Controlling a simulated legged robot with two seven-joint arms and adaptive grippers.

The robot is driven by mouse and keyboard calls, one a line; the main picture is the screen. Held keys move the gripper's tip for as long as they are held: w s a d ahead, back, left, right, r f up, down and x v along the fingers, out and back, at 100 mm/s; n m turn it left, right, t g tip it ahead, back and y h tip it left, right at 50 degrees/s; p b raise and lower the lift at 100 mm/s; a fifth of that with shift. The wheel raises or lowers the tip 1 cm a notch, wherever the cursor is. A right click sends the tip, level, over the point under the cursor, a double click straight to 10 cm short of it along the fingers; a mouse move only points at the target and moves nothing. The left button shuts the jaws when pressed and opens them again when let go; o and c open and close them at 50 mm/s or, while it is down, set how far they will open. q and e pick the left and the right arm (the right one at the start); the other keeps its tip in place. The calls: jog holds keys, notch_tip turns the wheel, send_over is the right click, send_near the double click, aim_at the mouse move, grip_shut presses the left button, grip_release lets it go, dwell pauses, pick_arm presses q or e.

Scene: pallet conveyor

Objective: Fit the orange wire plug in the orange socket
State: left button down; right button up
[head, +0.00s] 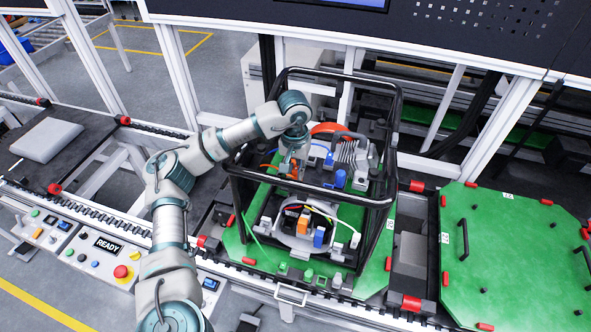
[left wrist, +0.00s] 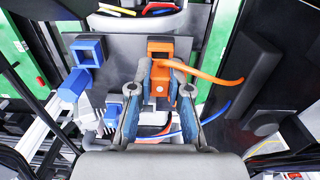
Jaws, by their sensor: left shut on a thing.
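My left gripper (head: 292,168) reaches into the black frame of the unit on the pallet. In the left wrist view, the left gripper (left wrist: 161,78) has its two fingers closed on the sides of the orange plug (left wrist: 160,88). The orange wire (left wrist: 212,77) runs off to the right. The orange socket (left wrist: 160,46), with a dark square opening, is directly beyond the plug on the grey plate. Plug and socket overlap in this view, and I cannot tell whether the plug is inside. In the head view the gripper mostly hides both. My right gripper is not in view.
A blue socket (left wrist: 88,47) and a blue plug (left wrist: 73,86) are left of the fingers. Black frame bars (head: 340,78) surround the work area. A red-orange round part (head: 336,130) is behind the gripper. The green pallet (head: 515,255) at right is mostly bare.

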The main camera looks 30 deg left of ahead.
pick_arm(q)
jog(key=shift+f+b, duration=0.5)
jog(key=shift+f, duration=0.25)
jog(key=shift+r, duration=0.15)
jog(key=shift+r+p, duration=0.5)
jog(key=shift+r, duration=0.15)
jog(key=shift+f+b, duration=0.45)
jog(key=shift+f, duration=0.25)
jog(key=c, duration=1)
grip_release()
jog(key=shift+r, duration=0.1)
notch_tip(320, 180, up, 12)
jog(key=shift+a+f, duration=0.1)
